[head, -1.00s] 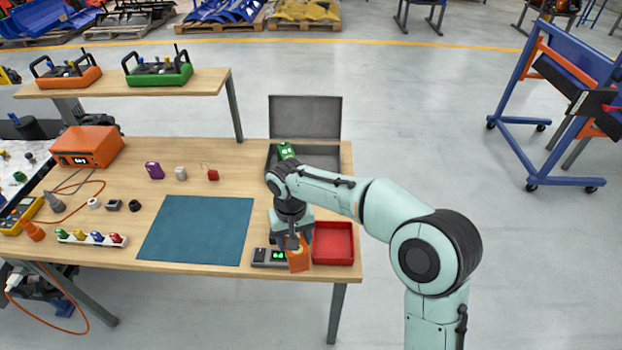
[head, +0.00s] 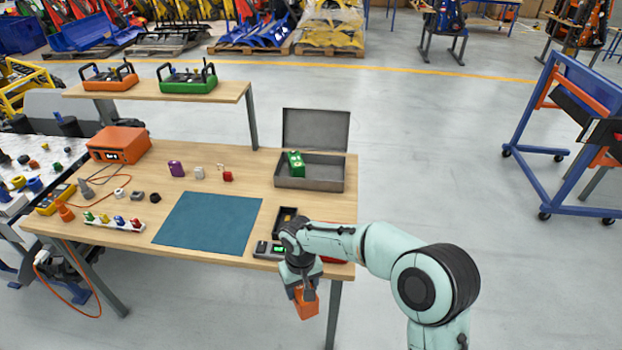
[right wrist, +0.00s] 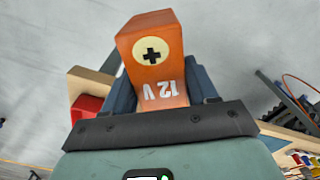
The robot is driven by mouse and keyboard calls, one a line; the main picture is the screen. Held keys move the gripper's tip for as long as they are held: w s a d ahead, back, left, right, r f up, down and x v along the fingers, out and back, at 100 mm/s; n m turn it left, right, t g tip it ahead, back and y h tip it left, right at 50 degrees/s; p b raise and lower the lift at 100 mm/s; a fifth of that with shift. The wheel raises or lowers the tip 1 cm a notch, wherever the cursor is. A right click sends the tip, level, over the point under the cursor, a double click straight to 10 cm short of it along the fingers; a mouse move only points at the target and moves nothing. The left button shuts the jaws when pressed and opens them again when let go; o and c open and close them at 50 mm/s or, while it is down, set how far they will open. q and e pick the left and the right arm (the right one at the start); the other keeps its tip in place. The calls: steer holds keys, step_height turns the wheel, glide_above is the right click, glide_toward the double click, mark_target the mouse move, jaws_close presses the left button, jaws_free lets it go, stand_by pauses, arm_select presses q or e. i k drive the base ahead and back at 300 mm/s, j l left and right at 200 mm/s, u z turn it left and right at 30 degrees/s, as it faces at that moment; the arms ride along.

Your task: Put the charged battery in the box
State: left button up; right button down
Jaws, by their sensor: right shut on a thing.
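My right gripper (head: 304,290) is shut on an orange battery (head: 307,306) and holds it out past the table's front edge, above the floor. In the right wrist view the battery (right wrist: 152,55) sits between the fingers, with a plus mark and "12 V" on it. The grey box (head: 322,184) stands at the table's back right with its lid raised. A green battery (head: 296,164) is in the box, at its left side. The charger (head: 263,250) with a green-lit display is at the front edge, partly hidden by my arm. My left gripper is out of view.
A red tray (right wrist: 85,107) at the front right corner is mostly hidden by my arm in the head view. A small dark tray (head: 286,214) lies behind my wrist. A teal mat (head: 208,222) covers the table's middle. A shelf (head: 215,92) stands behind.

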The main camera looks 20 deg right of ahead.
mark_target(325, 178)
steer(key=k+l+u, duration=0.1)
steer(key=l+u, duration=0.2)
steer(key=k+l+u, duration=0.1)
steer(key=l+u, duration=0.2)
steer(key=k+l+u, duration=0.3)
steer(key=l+u, duration=0.35)
steer(key=k+l+u, duration=0.1)
steer(key=u, duration=0.3)
steer(key=k+l+u, duration=0.1)
steer(key=u, duration=0.35)
steer(key=k+l+u, duration=0.15)
steer(key=u, duration=0.3)
steer(key=k+u, duration=0.2)
steer(key=u, duration=0.2)
steer(key=k+l+u, duration=0.1)
steer(key=u, duration=0.35)
steer(key=k+u, duration=0.25)
steer(key=u, duration=0.15)
steer(key=k+u, duration=0.35)
steer(key=k+l+u, duration=0.15)
steer(key=k+u, duration=0.35)
steer(key=k+l+z, duration=0.15)
steer(key=k, duration=0.4)
